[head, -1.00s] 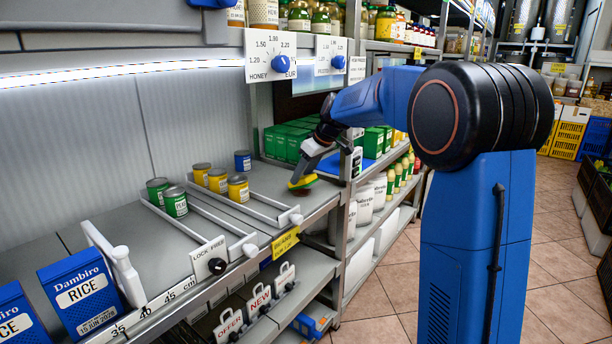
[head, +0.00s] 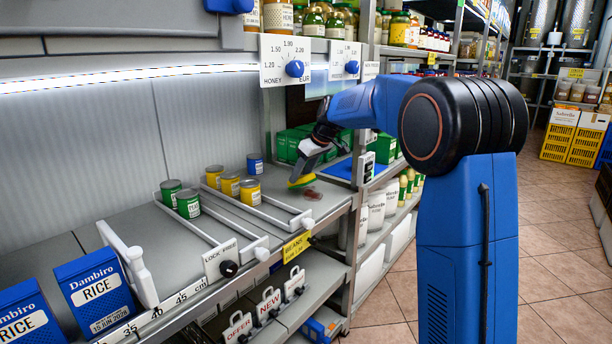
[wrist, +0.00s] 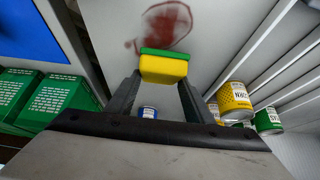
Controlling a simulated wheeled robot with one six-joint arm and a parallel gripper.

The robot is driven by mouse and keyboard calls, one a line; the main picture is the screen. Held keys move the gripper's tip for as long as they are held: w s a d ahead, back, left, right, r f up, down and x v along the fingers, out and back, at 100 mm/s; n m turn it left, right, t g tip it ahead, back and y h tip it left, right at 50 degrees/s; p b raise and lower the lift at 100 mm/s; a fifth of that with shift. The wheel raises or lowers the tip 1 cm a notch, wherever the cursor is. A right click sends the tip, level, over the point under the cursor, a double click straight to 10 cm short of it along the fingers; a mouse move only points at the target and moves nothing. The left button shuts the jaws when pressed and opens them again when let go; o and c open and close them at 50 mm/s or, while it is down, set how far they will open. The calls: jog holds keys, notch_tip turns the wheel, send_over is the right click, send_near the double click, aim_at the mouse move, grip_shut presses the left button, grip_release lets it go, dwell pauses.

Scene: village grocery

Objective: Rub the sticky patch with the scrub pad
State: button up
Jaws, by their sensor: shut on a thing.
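The scrub pad (head: 302,181), yellow with a green face, is held in my gripper (head: 307,165) over the shelf in the head view. In the wrist view, the scrub pad (wrist: 164,68) sits between the fingertips of my gripper (wrist: 160,78), its green face turned away from me. The sticky patch (head: 312,194) is a dark red smear on the grey shelf, just to the right of and below the pad in the head view. In the wrist view the sticky patch (wrist: 166,24) shows beyond the pad, with a small part near the pad's edge. I cannot tell whether pad and shelf touch.
Yellow cans (head: 250,191), green cans (head: 188,203) and a blue can (head: 255,163) stand left of the pad among white lane dividers (head: 245,212). Green boxes (wrist: 62,92) stand close by. A blue tray (head: 343,169) lies to the right.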

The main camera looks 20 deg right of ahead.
jog(key=shift+w+a, duration=0.45)
jog(key=shift+w, duration=0.2)
jog(key=shift+w+d+r, duration=0.15)
jog(key=shift+w+d, duration=0.7)
jog(key=shift+d, duration=0.3)
jog(key=shift+s+d+r, duration=0.1)
jog(key=shift+s+d, duration=1.05)
jog(key=shift+s, duration=0.4)
jog(key=shift+s+d+r, duration=0.15)
jog(key=shift+s+d, duration=0.95)
jog(key=shift+s, duration=0.4)
jog(key=shift+s+d+r, duration=0.1)
jog(key=shift+s+d, duration=1.05)
jog(key=shift+s, duration=0.4)
jog(key=shift+a, duration=0.1)
jog(key=shift+w+a+r, duration=0.1)
jog(key=shift+w+a, duration=1)
jog(key=shift+w, duration=0.45)
jog(key=shift+w+a+r, duration=0.15)
jog(key=shift+w+a, duration=0.9)
jog(key=shift+w, duration=0.45)
jog(key=shift+w+a+r, duration=0.1)
jog(key=shift+w+a, duration=1)
jog(key=shift+w, duration=0.45)
